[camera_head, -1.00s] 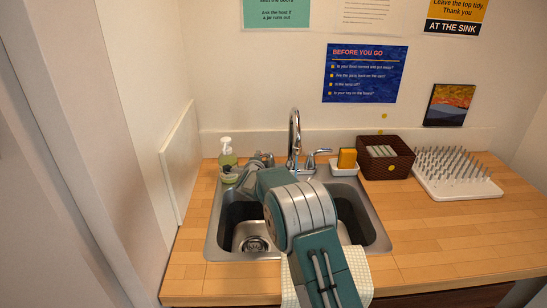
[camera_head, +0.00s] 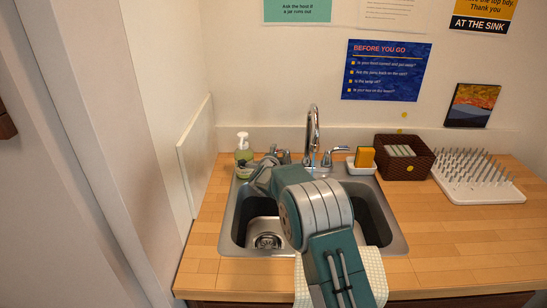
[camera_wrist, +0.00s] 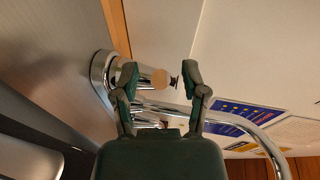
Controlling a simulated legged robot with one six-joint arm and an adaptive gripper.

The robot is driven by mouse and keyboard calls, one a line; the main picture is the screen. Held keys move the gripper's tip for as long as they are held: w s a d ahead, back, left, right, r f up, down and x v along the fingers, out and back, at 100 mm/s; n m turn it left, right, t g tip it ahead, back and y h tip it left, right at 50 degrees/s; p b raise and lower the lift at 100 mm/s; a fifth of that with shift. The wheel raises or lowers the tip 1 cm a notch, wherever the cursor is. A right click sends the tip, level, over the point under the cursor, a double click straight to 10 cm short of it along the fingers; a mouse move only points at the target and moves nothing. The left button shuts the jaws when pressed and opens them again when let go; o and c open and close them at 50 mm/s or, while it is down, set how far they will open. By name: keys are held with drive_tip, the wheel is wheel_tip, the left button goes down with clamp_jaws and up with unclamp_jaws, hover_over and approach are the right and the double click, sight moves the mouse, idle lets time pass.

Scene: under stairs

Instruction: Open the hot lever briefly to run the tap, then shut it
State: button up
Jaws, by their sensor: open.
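The chrome tap (camera_head: 313,135) stands behind the sink, its tall spout curving in the wrist view (camera_wrist: 262,118). Its right lever (camera_head: 336,150) sticks out to the right. The left lever, on the hot side, is mostly hidden behind my gripper (camera_head: 270,163) in the head view. In the wrist view a round chrome lever base (camera_wrist: 102,70) sits just beyond the left finger. My gripper (camera_wrist: 160,80) is open, its fingers apart around the line of sight to the lever area. I cannot tell whether they touch the lever. No running water is visible.
A soap bottle (camera_head: 243,156) stands left of the tap, close to my gripper. A sponge (camera_head: 365,157) in a white dish, a brown basket (camera_head: 428,160) and a drying rack (camera_head: 480,190) stand to the right. The sink (camera_head: 232,222) lies under my arm.

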drive_tip(key=v, duration=1.1)
drive_tip(key=shift+s, duration=0.4)
drive_tip(key=shift+a, duration=0.15)
drive_tip(key=shift+s, duration=0.15)
drive_tip(key=c, duration=0.6)
drive_tip(key=s+d, duration=0.2)
drive_tip(key=s, duration=0.1)
drive_tip(key=s+d+r, duration=0.1)
drive_tip(key=shift+s, duration=0.2)
clamp_jaws()
approach(279, 153)
drive_tip(key=w+d, duration=0.2)
drive_tip(key=d, duration=0.1)
drive_tip(key=w, duration=0.1)
drive_tip(key=w+a, duration=0.1)
drive_tip(key=w+f, duration=0.1)
drive_tip(key=shift+w+a+f, duration=0.1)
drive_tip(key=shift+a, duration=0.25)
drive_tip(key=shift+w+a+f, duration=0.1)
drive_tip(key=shift+w+a, duration=0.2)
drive_tip(key=shift+w, duration=0.15)
